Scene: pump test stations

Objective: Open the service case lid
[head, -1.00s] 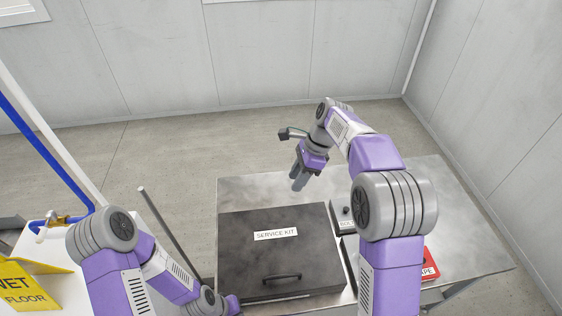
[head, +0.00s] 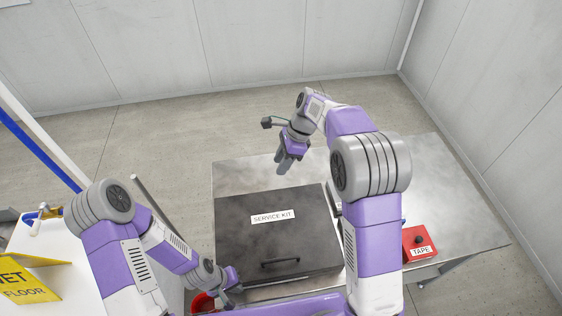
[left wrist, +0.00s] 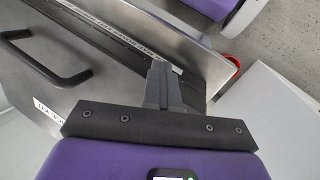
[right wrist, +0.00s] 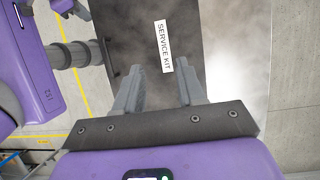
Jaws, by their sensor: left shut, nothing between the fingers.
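The service case (head: 250,235) is a dark box with its lid down, lying on a metal bench. A white SERVICE KIT label (head: 273,217) is on the lid, and a black bar handle (head: 280,262) is near its front edge. The handle also shows in the left wrist view (left wrist: 50,62). My left gripper (head: 236,290) is by the case's front left corner, its fingers (left wrist: 162,88) together and empty, apart from the handle. My right gripper (head: 283,165) is above the case's back edge. Its fingers (right wrist: 158,88) are spread with nothing between them.
A red TAPE box (head: 419,242) stands on the metal bench (head: 450,215) right of the case; my right arm partly hides the area between. A red container (head: 203,302) is beside my left gripper. A yellow wet floor sign (head: 28,278) is at left.

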